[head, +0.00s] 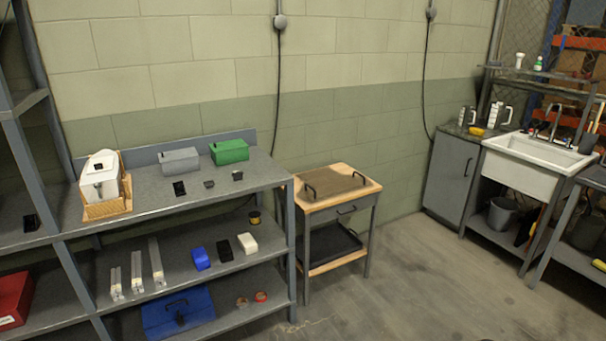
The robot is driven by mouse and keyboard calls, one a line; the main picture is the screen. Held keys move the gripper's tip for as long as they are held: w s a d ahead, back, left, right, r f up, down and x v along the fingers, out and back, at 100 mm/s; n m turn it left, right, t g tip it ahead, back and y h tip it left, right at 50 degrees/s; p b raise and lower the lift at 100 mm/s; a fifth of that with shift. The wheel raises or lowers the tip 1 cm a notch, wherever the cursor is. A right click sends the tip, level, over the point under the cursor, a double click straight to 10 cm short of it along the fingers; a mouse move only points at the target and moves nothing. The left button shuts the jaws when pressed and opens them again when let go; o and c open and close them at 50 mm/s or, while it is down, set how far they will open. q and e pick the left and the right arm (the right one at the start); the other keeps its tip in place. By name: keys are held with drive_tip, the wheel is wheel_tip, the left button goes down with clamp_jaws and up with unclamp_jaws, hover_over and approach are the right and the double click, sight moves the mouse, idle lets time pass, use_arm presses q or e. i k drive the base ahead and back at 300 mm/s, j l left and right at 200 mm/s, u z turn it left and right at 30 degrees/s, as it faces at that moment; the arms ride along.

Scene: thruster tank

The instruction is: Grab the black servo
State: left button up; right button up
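Several small dark items are on the grey workbench top (222,203); I cannot tell for certain which is the black servo. A flat black item (179,188) lies at the left, a small dark grey piece (209,184) in the middle, and a small black block with a lighter part (238,176) at the right. A larger black block (224,251) is on the shelf below, between a blue block (200,259) and a white one (247,243). Neither gripper is in view.
Grey (179,161) and green (229,151) boxes stand behind the small items; a white container in a wooden crate (108,208) is at the left. A small wooden-topped cart (338,187) stands at the bench's right. The floor (430,285) in front is clear; a sink (535,165) is far right.

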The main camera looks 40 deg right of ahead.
sight(237, 175)
drive_tip(key=z, duration=0.95)
drive_tip(key=u, duration=0.3)
drive_tip(key=i+l+u, duration=0.15)
drive_tip(key=l, duration=0.2)
drive_tip(key=i+l+u, duration=0.15)
drive_tip(key=l, duration=0.2)
drive_tip(key=i+l+u, duration=0.15)
drive_tip(key=l, duration=0.2)
drive_tip(key=i+l+u, duration=0.15)
drive_tip(key=l, duration=0.25)
drive_tip(key=l+u, duration=0.15)
drive_tip(key=l, duration=0.2)
drive_tip(key=i+l, duration=0.05)
